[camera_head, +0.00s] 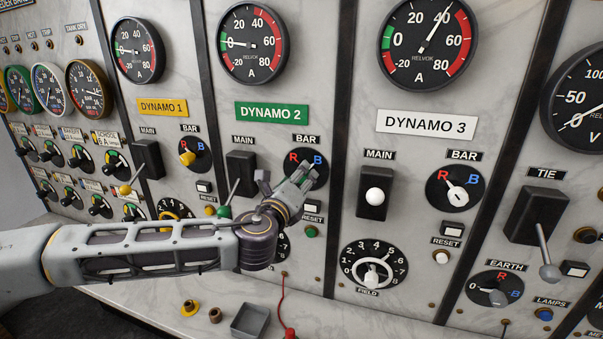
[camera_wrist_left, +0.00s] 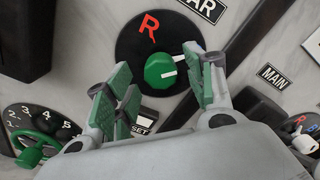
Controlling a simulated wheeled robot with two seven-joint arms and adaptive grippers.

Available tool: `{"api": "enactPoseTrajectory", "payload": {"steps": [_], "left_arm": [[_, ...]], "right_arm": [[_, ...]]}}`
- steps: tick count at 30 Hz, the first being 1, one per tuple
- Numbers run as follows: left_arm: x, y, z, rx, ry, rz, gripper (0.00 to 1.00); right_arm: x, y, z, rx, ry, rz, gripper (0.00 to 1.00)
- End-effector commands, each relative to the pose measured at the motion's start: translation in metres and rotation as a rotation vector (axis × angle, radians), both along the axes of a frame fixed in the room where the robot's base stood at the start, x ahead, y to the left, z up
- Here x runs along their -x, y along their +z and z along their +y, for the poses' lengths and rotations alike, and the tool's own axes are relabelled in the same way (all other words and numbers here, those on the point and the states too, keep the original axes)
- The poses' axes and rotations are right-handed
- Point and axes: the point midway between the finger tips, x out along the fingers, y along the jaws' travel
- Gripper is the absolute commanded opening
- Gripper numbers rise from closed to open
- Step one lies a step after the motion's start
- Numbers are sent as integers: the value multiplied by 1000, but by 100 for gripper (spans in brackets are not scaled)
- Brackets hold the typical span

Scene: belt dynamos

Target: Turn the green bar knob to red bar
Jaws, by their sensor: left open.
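The green bar knob (camera_wrist_left: 160,70) sits on a black dial (camera_wrist_left: 128,47) with a red R at its upper left in the left wrist view. The knob's white mark points right, away from the R, towards the part of the dial behind a finger. In the head view this dial (camera_head: 320,173) is on the DYNAMO 2 panel, with R and B showing and the knob mostly hidden by my gripper. My left gripper (camera_head: 300,179) is open in front of the dial. Its fingers (camera_wrist_left: 163,88) stand on either side of the knob; I cannot tell whether they touch it. My right gripper is not in view.
The DYNAMO 2 main lever (camera_head: 235,180) is left of the gripper, and a reset button (camera_head: 312,206) is just below it. The yellow bar knob (camera_head: 187,158) and white bar knob (camera_head: 456,195) are on neighbouring panels. A grey tray (camera_head: 250,320) is on the ledge.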

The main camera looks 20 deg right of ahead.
Motion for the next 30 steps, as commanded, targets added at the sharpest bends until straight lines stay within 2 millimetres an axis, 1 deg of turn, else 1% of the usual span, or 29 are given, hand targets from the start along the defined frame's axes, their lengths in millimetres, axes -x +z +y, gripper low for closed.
{"api": "enactPoseTrajectory", "payload": {"steps": [6,12,24,26,30], "left_arm": [[-15,2,-11,0,0,-2,54],[-24,1,-16,0,1,-1,54],[-26,0,-17,0,1,-1,54],[-26,0,-17,0,1,-1,48],[-26,0,-17,0,1,-1,30]], "right_arm": [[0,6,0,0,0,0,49],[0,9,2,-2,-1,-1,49],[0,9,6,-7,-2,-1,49],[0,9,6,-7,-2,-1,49],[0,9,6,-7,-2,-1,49]]}}
